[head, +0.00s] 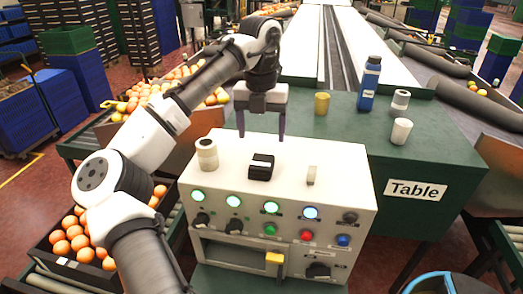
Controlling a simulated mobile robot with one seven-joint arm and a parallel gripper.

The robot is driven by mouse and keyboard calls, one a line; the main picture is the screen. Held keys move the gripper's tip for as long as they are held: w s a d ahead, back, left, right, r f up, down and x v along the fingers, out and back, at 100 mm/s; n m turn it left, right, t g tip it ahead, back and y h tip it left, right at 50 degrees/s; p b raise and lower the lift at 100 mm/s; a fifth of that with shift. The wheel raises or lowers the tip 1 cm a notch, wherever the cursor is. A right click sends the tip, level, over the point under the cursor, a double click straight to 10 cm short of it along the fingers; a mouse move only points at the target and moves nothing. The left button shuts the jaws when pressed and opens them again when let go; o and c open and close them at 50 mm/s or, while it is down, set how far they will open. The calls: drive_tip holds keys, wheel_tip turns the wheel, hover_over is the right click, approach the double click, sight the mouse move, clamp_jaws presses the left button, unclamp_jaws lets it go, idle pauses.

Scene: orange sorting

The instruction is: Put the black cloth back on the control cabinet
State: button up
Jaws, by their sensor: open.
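The white control cabinet (340,165) stands in the front middle, its sloped face showing lit buttons and knobs. A small black folded item with a white label, apparently the black cloth (261,172), lies on its top. My gripper (261,137) points down above the rear of the cabinet top, just behind the black cloth in the picture. Its two dark fingers are spread apart with nothing between them. It looks apart from the cloth, though the exact height gap is hard to tell.
On the cabinet top, a white-beige roll (207,154) stands left of the cloth and a small pale piece (312,175) right. The green table (350,128) behind holds a yellow cup (321,104), blue bottle (369,84), white jar (399,103) and white cup (401,132).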

drive_tip(key=shift+r, duration=1.45)
